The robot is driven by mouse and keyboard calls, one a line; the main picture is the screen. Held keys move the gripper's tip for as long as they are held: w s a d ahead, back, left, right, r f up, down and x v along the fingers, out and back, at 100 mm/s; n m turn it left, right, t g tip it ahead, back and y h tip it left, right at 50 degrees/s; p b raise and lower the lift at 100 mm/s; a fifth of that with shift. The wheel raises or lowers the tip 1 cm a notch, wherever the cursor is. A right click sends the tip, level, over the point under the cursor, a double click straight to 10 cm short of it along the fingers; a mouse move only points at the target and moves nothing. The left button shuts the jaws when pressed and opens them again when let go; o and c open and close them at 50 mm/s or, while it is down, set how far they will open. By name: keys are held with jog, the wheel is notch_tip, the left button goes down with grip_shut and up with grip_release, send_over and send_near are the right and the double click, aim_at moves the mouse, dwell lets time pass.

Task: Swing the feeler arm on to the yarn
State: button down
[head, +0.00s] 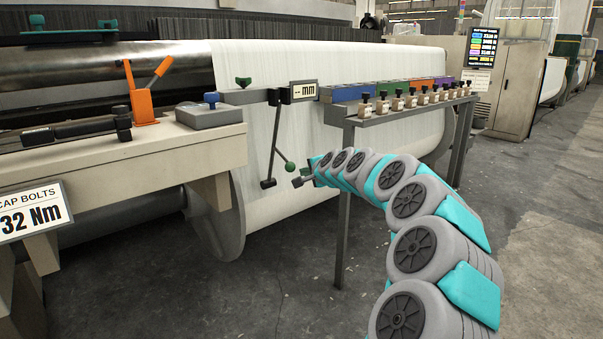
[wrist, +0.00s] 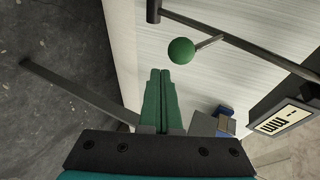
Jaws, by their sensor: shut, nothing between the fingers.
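The feeler arm (head: 274,140) is a dark bar hanging from the rail by the "-- mm" display (head: 304,91), in front of the white yarn sheet (head: 310,130). A short lever with a green ball knob (head: 290,167) branches from it. In the wrist view the dark bar (wrist: 235,40) crosses the top right, and the green knob (wrist: 181,50) lies just beyond my fingertips. My gripper (head: 297,182) is shut and empty, just below and right of the knob in the head view. In the wrist view its green fingers (wrist: 160,73) are together, apart from the knob.
A rack with several small weights (head: 410,101) and coloured bins (head: 350,92) stands right of the display, its thin leg (head: 343,210) close to my arm. An orange lever bracket (head: 145,100) is on the loom frame at left. The grey floor (head: 300,290) below is open.

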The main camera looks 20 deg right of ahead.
jog(key=s+d+r, duration=0.1)
jog(key=s+d, duration=0.1)
jog(key=s, duration=0.7)
notch_tip(320, 180, down, 5)
jog(key=s+m+g+y+p, duration=0.25)
jog(key=m+y+p, duration=0.2)
jog(key=m, duration=0.25)
jog(key=d+r+m+t+y+p, duration=0.4)
jog(key=r+m, duration=0.1)
jog(key=m, duration=0.2)
jog(key=shift+h, duration=0.25)
jog(key=x, duration=1.3)
jog(key=shift+w+a+r+p, duration=0.1)
jog(key=shift+a+r+p, duration=0.15)
jog(key=shift+a+p, duration=0.1)
